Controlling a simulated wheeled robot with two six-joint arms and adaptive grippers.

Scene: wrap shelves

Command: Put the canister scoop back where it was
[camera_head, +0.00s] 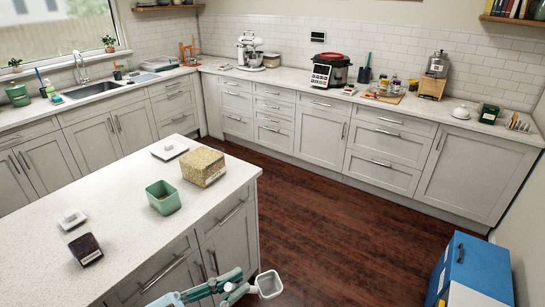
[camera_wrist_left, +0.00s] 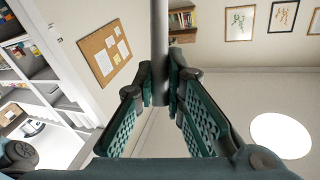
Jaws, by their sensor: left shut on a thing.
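The canister scoop (camera_head: 269,284), with a pale square cup, is at the end of my left gripper (camera_head: 236,288), low in the head view. It is beyond the island's front right corner, over the floor. In the left wrist view the gripper (camera_wrist_left: 160,92) is shut on the scoop's grey rod-like handle (camera_wrist_left: 160,40), which stretches up and out of the picture. An open green square canister (camera_head: 163,199) stands on the island. Behind it is a clear canister of grain (camera_head: 200,168). A dark-filled canister (camera_head: 86,250) stands at the left. My right gripper is not in view.
Two pale lids lie on the island (camera_head: 218,193), one at the back (camera_head: 169,151) and one near the dark canister (camera_head: 72,220). A blue cabinet (camera_head: 477,270) stands at the lower right. Open wooden floor (camera_head: 330,230) lies between.

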